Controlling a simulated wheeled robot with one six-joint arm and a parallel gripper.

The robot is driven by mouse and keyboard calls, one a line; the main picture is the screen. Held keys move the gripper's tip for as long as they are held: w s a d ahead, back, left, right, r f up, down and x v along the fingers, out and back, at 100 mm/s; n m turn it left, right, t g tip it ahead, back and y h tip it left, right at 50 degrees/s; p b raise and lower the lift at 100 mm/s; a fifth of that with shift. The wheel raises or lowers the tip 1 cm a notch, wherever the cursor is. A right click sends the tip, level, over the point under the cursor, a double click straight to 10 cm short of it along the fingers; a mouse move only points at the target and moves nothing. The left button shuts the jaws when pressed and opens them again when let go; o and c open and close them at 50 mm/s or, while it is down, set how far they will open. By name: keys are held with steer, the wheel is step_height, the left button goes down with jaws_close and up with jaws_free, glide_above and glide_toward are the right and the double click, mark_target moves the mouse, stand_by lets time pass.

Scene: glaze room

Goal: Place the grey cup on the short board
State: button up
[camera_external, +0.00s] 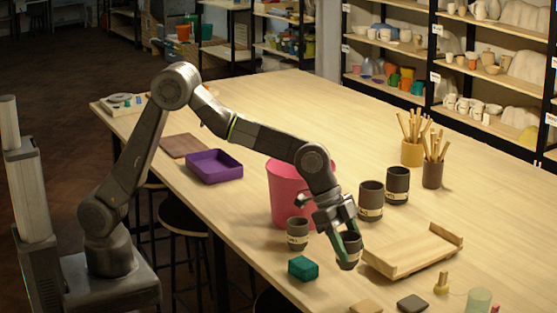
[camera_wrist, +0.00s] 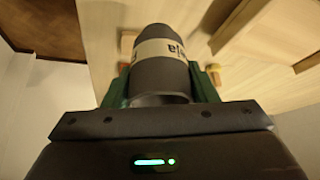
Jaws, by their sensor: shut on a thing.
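A dark grey cup (camera_external: 349,259) with a pale label band is between the green fingers of my gripper (camera_external: 346,243). In the wrist view the cup (camera_wrist: 160,72) fills the space between the two fingers (camera_wrist: 160,92), and its label is partly readable. The gripper is shut on it. A pale wooden board (camera_external: 410,258) with a raised strip at its far right end lies just right of the cup. Part of this board seems to show at the upper right of the wrist view (camera_wrist: 255,30). I cannot tell whether the cup touches the table.
A smaller grey cup (camera_external: 298,236) stands left of my gripper, with a pink bucket (camera_external: 283,190) behind it. Two dark cups (camera_external: 370,203) (camera_external: 397,187) stand behind the board. A teal block (camera_external: 303,268) and a dark flat piece (camera_external: 412,303) lie in front.

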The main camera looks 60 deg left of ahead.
steer(key=w+r+p, duration=0.1)
steer(key=w+r, duration=0.3)
steer(key=n+t+p, duration=0.1)
steer(key=n+p, duration=0.2)
steer(key=p, duration=0.2)
glide_above(390, 253)
steer(key=shift+y, duration=0.4)
steer(key=shift+f, duration=4.15)
steer(key=shift+f+b, duration=0.1)
steer(key=shift+b, duration=0.2)
steer(key=shift+f, duration=0.15)
steer(key=o, duration=1)
steer(key=shift+o, duration=0.2)
